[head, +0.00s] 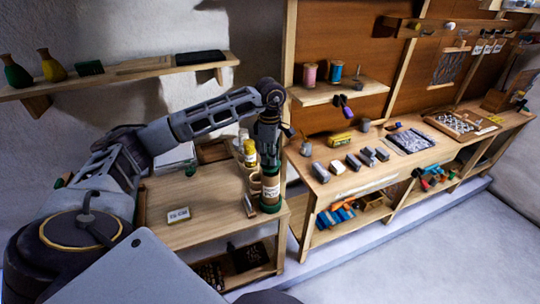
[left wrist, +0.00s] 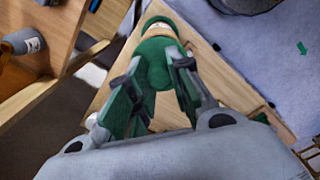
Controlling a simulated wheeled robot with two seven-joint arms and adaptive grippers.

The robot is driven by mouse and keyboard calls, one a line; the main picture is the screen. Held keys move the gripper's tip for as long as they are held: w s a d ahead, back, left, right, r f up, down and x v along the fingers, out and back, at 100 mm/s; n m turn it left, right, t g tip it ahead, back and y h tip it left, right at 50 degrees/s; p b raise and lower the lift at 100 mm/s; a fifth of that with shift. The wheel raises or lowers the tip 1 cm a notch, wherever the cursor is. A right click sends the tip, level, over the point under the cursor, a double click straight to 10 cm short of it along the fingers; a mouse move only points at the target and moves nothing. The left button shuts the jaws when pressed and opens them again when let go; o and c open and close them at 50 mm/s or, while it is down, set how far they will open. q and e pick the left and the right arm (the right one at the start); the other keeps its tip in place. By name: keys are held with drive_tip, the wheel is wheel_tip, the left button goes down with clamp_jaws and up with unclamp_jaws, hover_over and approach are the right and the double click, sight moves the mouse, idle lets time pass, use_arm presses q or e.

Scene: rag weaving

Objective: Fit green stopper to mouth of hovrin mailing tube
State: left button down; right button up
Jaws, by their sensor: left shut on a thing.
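The hovrin mailing tube (head: 271,188) stands upright on the wooden side table's right front corner in the head view. It is brown with a pale label and a green base. My left gripper (head: 269,163) points down directly over its mouth. In the left wrist view, my left gripper (left wrist: 158,68) is shut on the round green stopper (left wrist: 155,60). The stopper is in line with the tube (left wrist: 160,29) and looks to be at its mouth. The fingers and stopper hide the rim, so I cannot tell how far it is seated. My right gripper is not in view.
Beside the tube stand a tan mug (head: 255,184) and a yellow bottle (head: 250,153). A labelled card (head: 178,214) lies on the side table (head: 205,232), with bare wood around it. The long workbench (head: 340,188) to the right holds several blocks and tools.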

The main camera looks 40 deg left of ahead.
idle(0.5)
use_arm(q)
drive_tip(key=shift+f+b, duration=1)
drive_tip(key=shift+f, duration=0.45)
drive_tip(key=c, duration=1.2)
unclamp_jaws()
drive_tip(key=shift+r, duration=0.1)
drive_tip(key=shift+r+p, duration=0.9)
drive_tip(key=shift+r, duration=0.6)
drive_tip(key=shift+r, duration=0.1)
